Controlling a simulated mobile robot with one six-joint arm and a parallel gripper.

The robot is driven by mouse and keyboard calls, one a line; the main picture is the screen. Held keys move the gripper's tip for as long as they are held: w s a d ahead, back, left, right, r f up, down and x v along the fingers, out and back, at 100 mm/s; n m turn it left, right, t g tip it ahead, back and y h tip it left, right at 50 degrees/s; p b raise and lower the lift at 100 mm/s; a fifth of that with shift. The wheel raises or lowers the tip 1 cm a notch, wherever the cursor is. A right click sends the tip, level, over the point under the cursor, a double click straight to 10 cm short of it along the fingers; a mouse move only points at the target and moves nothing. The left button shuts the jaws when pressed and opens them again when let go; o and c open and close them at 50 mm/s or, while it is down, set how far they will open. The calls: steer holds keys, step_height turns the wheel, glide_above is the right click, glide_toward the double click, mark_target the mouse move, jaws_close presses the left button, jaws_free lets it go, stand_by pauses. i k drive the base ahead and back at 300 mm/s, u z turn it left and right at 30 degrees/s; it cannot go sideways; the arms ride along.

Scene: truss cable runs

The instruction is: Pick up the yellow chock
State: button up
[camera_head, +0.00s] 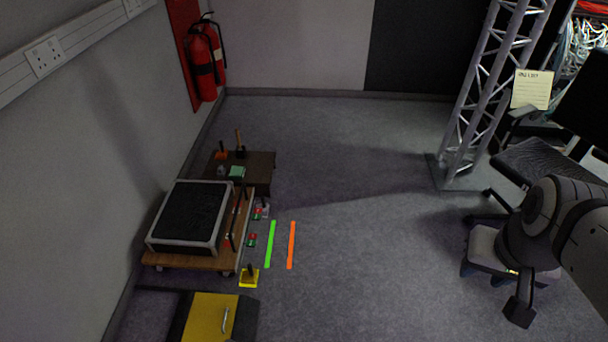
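The yellow chock (249,278) sits on the grey floor at lower left centre. It has a yellow base with a dark upright handle. It stands just off the front right corner of the wooden dolly and behind the yellow-topped box. My arm (556,222) hangs at the right edge of the view, far from the chock. A dark part at its lower end, seemingly my gripper (520,308), shows over the floor. Its fingers cannot be made out clearly, and nothing is seen held in it.
A wooden dolly (185,260) carries a black-and-grey case (190,218). A yellow-topped box (210,318) is in front. Green (270,245) and orange (291,245) strips lie right of the chock. A low dark table (258,165), truss (475,100) and office chair (545,165) stand beyond. The middle floor is clear.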

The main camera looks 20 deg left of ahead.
mark_target(250, 276)
steer(key=u, duration=0.5)
steer(key=i, duration=1.4)
steer(key=u, duration=0.85)
steer(key=k, duration=0.75)
steer(key=u, duration=0.15)
steer(key=i, duration=0.85)
steer(key=z, duration=0.05)
